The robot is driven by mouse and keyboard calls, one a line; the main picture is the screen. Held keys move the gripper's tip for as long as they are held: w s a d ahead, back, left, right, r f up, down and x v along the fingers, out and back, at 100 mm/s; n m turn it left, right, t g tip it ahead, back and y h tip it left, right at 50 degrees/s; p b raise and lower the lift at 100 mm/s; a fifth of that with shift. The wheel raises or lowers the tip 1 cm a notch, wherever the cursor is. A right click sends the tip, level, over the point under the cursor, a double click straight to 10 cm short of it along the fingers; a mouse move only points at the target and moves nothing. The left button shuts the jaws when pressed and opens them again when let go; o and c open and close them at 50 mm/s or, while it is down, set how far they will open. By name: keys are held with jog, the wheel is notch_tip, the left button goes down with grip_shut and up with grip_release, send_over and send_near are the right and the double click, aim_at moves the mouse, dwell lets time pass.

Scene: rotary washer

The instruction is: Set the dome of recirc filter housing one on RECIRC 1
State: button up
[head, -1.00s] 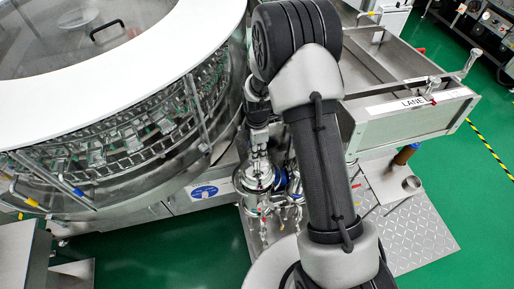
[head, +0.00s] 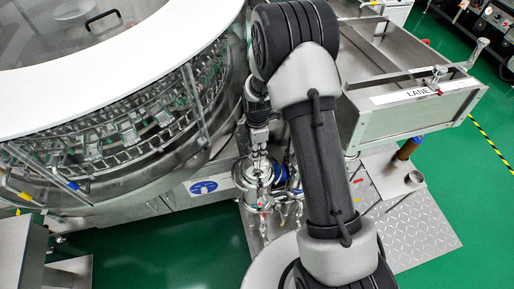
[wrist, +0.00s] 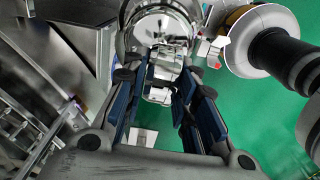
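My gripper (head: 257,148) points down at the steel filter housings beside the round washer. In the wrist view its two blue-padded fingers (wrist: 163,68) stand close on either side of a bright steel grip piece, which appears to be the top of the dome (wrist: 160,28). The dome's round steel rim shows beyond the fingertips. In the head view the dome (head: 258,170) is upright at the left housing, RECIRC 1 (head: 255,198) as far as I can tell. I cannot see whether the dome touches its seat. A second housing with a blue band (head: 280,174) stands close on the right, partly behind my arm.
The washer (head: 110,140) curves close on the left. The LANE trough (head: 415,112) stands at the right. Green floor lies open in front.

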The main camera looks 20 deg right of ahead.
jog(key=o, duration=0.5)
jog(key=shift+s, duration=0.1)
notch_tip(320, 180, up, 12)
dwell(0.5)
dwell(0.5)
